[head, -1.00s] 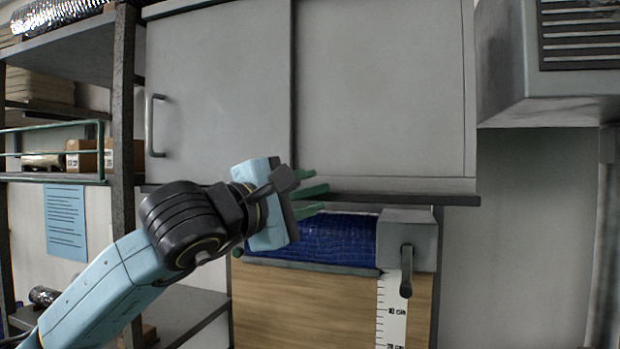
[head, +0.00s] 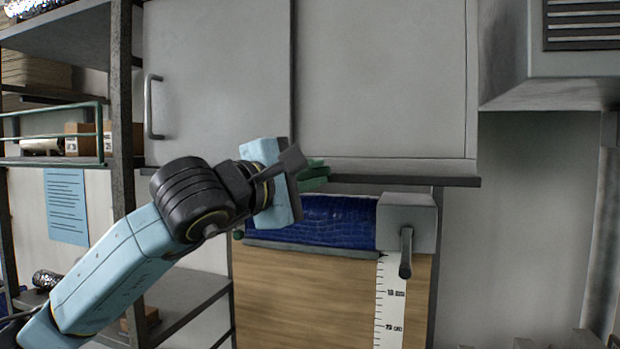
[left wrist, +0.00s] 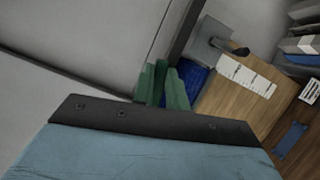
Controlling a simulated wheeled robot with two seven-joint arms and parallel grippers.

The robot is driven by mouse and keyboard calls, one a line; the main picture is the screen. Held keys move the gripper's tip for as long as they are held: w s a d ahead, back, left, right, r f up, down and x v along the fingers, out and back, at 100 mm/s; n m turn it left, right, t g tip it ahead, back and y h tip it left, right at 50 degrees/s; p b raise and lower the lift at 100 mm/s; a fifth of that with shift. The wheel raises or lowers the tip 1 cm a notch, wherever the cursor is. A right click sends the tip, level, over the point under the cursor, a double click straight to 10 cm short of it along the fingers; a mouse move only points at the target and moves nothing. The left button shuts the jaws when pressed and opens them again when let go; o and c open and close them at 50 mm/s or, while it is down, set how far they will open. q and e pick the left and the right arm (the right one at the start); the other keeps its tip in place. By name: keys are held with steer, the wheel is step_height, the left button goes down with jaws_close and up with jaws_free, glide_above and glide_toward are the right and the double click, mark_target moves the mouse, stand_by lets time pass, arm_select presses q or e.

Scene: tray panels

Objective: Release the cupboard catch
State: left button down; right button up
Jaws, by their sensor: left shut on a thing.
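The grey cupboard (head: 380,80) hangs on the wall, with a left door (head: 215,90) that carries a bar handle (head: 154,106). Its door panels look closed. My left gripper (head: 314,175) is at the cupboard's lower front edge, and its green fingers are close together. They also show in the left wrist view (left wrist: 163,85), around a slim green piece that appears to be the cupboard catch. The catch is mostly hidden by the fingers in both views. My right gripper is in neither view.
A blue roll (head: 325,222) and a grey box with a dark lever (head: 406,255) sit just below the cupboard, over a wooden panel (head: 310,300). A shelf rack post (head: 122,110) stands at left. A grey vent housing (head: 560,75) juts out at upper right.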

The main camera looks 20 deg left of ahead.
arm_select(q)
steer(key=shift+f+m+g+b, duration=0.5)
steer(key=shift+f+m+b, duration=0.05)
steer(key=shift+m+b, duration=0.65)
steer(key=shift+y, duration=0.3)
steer(key=c, duration=1.4)
jaws_free()
steer(key=b+v, duration=0.4)
steer(key=v, duration=0.9)
